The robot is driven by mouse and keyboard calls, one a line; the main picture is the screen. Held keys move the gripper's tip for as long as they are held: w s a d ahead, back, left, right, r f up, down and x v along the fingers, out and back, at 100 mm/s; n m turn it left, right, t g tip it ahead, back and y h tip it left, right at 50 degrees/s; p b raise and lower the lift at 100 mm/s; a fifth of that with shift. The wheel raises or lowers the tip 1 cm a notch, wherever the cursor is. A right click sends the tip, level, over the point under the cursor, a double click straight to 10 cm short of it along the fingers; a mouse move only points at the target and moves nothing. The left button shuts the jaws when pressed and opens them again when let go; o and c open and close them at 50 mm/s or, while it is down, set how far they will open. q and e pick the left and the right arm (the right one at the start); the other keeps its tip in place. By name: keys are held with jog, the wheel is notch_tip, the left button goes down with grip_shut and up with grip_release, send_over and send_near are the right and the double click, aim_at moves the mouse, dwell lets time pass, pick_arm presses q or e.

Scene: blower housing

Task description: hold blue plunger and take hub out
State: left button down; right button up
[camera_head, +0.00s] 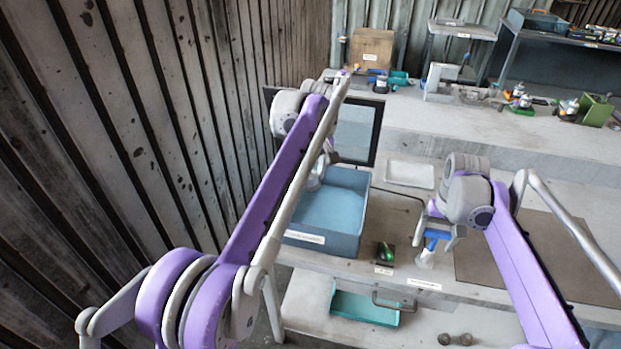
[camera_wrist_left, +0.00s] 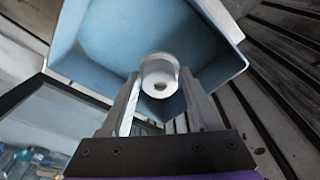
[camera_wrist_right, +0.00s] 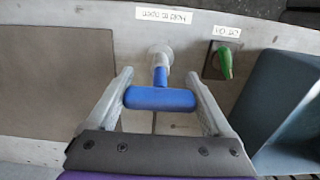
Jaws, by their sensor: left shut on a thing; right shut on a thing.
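The blue plunger (camera_head: 433,236) is a T-shaped handle on a pale round base at the bench front. My right gripper (camera_head: 436,228) has its fingers at both ends of the blue crossbar, which also shows in the right wrist view (camera_wrist_right: 160,99). My left gripper (camera_wrist_left: 160,78) is shut on a white round hub (camera_wrist_left: 160,72) with a hole in its face. The hub is over the blue bin (camera_head: 330,212), whose inside shows behind it in the left wrist view. In the head view my left arm partly hides the left gripper and hub.
A green switch (camera_head: 385,251) stands between the bin and the plunger. A dark-framed panel (camera_head: 357,132) is behind the bin. A white tray (camera_head: 410,172) lies behind the plunger. A teal tray (camera_head: 362,305) is on the lower shelf. A wooden wall rises close at the left.

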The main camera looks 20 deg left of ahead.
pick_arm(q)
jog(key=s, duration=1.4)
dwell(0.4)
